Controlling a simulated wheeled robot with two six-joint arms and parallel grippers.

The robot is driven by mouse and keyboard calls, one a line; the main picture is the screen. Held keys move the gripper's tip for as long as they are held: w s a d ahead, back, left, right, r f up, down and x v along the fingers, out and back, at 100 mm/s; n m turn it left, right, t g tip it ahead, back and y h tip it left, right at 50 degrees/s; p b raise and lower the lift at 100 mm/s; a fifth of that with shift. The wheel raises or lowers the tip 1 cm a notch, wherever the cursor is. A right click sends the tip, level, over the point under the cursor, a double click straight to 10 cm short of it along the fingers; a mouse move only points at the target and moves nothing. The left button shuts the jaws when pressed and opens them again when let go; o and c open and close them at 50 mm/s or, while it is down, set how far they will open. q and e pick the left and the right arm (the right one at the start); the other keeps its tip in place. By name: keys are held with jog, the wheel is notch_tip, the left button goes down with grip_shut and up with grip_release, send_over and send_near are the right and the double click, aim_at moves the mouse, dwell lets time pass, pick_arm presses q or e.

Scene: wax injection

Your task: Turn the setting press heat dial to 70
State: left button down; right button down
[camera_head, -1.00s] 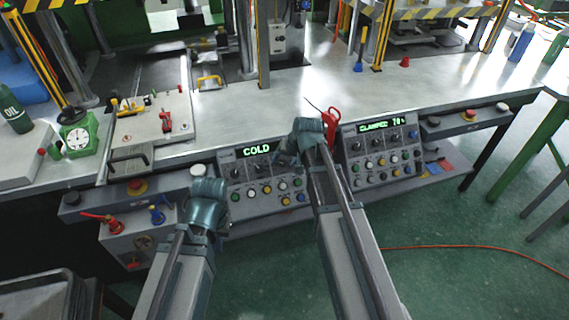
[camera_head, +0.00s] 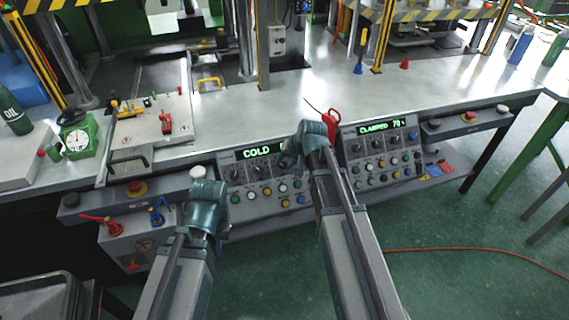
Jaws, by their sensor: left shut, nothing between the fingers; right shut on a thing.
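The left control panel (camera_head: 224,171) on the bench front has a green display (camera_head: 258,152) reading COLD. A further green mark at the display's right end is partly covered by my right gripper. My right gripper (camera_head: 286,160) is shut at the right end of this panel's upper dial row, on what appears to be a dial knob. Its fingers hide the knob and its pointer. Two dark dials (camera_head: 235,174) show to its left. My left gripper (camera_head: 207,191) is shut and empty, just left of the panel.
A right control panel (camera_head: 347,147) displays CLAMPED and about 70. A red-handled tool (camera_head: 332,117) lies behind my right gripper. Red and blue valves (camera_head: 157,214) sit left of my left gripper. The bench top's middle (camera_head: 240,113) is clear.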

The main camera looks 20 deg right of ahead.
jog(key=m+b, duration=0.1)
jog(key=m, duration=0.1)
jog(key=m+y+b, duration=0.1)
jog(key=shift+s+d+f+m+t+y, duration=0.2)
jog(key=shift+f+m+t+y, duration=0.1)
jog(key=shift+f+m+t, duration=0.1)
jog(key=m+t+y+b, duration=0.1)
jog(key=m+b, duration=0.1)
jog(key=m, duration=0.1)
jog(key=shift+s, duration=0.1)
jog(key=m+t+b, duration=0.1)
jog(key=m, duration=0.1)
jog(key=m+t+b, duration=0.1)
jog(key=m+b, duration=0.1)
jog(key=shift+s+d+f+y, duration=0.1)
jog(key=shift+s+f+y, duration=0.1)
jog(key=shift+y, duration=0.2)
jog(key=shift+m+t+b, duration=0.9)
jog(key=shift+m+b, duration=0.45)
jog(key=shift+m, duration=1.05)
jog(key=c, duration=0.5)
grip_release()
jog(key=shift+r, duration=0.1)
